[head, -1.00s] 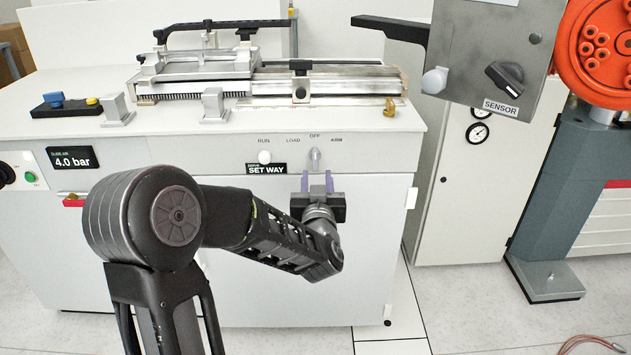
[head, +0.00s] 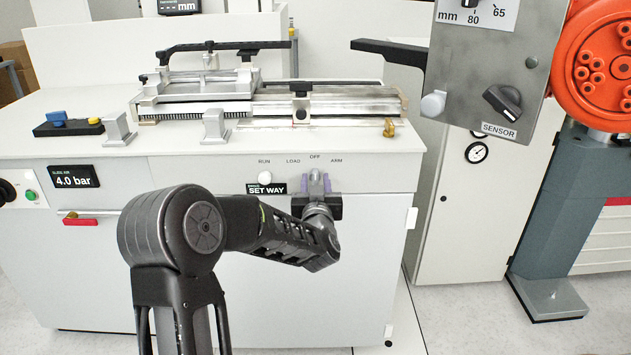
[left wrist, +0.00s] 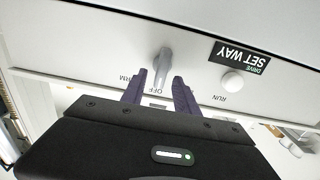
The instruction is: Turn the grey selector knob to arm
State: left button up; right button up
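The grey selector knob (head: 316,178) is on the front panel of the white machine, under the labels RUN, LOAD, OFF and ARM. Its handle stands about upright, toward OFF. In the left wrist view the knob (left wrist: 161,62) shows upside down, its narrow end near the OFF label. My left gripper (head: 316,184) is open, with one purple finger to each side of the knob's handle. The fingers (left wrist: 160,80) show a gap on both sides of the handle in the left wrist view. How deep the knob sits between them is hard to tell. My right gripper is not in view.
A round white button (head: 265,178) and a SET WAY display (head: 267,189) are left of the knob. A metal fixture (head: 300,100) lies on the machine top. A grey SENSOR box (head: 490,70) hangs at the upper right. The panel below the knob is bare.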

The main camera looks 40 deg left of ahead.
pick_arm(q)
jog(key=shift+w+a, duration=0.15)
jog(key=shift+c, duration=0.2)
grip_shut()
dwell(0.4)
